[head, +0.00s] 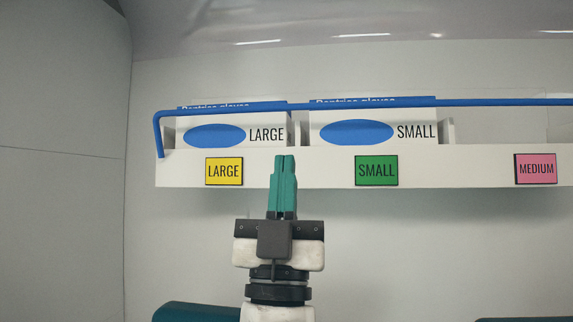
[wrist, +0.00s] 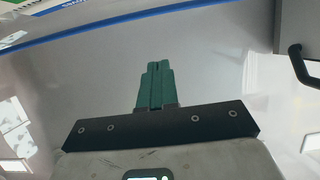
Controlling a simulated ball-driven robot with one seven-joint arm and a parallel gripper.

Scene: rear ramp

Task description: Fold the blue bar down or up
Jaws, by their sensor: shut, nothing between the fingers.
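The blue bar (head: 350,104) runs along the front of a white wall shelf in the head view. Its left end bends down to the shelf's left edge, and it crosses in front of the upper part of the glove boxes. It also shows as a blue strip at the upper left of the wrist view (wrist: 100,24). My gripper (head: 285,158) has green fingers closed together with nothing between them. In the head view the fingertips overlap the shelf front between the yellow and green labels, below the bar. In the wrist view the fingertips (wrist: 158,66) appear apart from the bar.
The white shelf (head: 300,180) holds a LARGE glove box (head: 215,120) and a SMALL glove box (head: 330,115). Its front carries a yellow label (head: 224,171), a green label (head: 376,171) and a pink label (head: 536,169). A dark handle (wrist: 300,65) shows at the right in the wrist view.

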